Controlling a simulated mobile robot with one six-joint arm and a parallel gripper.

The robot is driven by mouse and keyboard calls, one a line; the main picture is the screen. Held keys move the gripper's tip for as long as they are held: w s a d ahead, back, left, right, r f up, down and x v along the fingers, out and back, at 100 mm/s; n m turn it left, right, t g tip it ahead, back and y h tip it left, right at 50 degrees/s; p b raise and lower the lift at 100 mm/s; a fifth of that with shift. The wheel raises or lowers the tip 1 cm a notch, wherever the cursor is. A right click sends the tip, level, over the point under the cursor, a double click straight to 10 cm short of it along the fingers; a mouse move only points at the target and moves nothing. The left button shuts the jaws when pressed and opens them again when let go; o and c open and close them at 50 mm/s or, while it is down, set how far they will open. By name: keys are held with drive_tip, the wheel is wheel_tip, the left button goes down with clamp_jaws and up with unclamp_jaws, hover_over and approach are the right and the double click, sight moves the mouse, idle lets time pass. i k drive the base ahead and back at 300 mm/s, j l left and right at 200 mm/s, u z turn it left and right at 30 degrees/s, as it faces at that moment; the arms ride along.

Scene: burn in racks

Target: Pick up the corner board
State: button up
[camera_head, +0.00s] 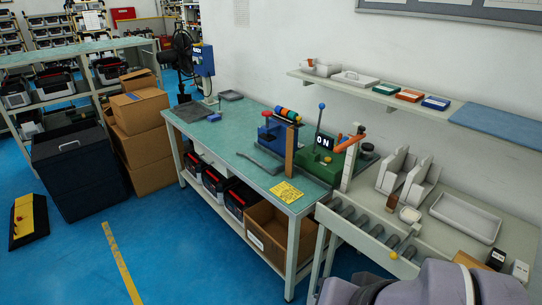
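Nothing in view is clearly labelled as the corner board. A narrow brown upright board (291,152) stands near the front edge of the green-topped table, beside the blue machine (275,132); it may be the corner board, but I cannot be sure. A pale upright post (350,168) with an orange part near its top stands farther right, by the roller section. My gripper is not in view. Only rounded grey parts of my own arm show at the bottom right, covering some of the near bench.
The green-topped table (228,148) holds a green machine (325,160) and a yellow note (286,192). Rollers (365,222) and a pale tray (466,217) lie right.

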sight(290, 130)
drive_tip(key=i+j+z, duration=1.1)
drive_tip(key=j, duration=0.3)
drive_tip(key=i+j+z, duration=0.3)
drive_tip(key=j, duration=0.2)
drive_tip(key=i+j+z, duration=0.15)
drive_tip(key=j+z, duration=0.15)
drive_tip(key=j, duration=0.2)
drive_tip(key=i+j+z, duration=0.1)
drive_tip(key=j+z, duration=0.15)
drive_tip(key=j, duration=0.3)
drive_tip(key=j+z, duration=0.3)
drive_tip(key=j, duration=0.25)
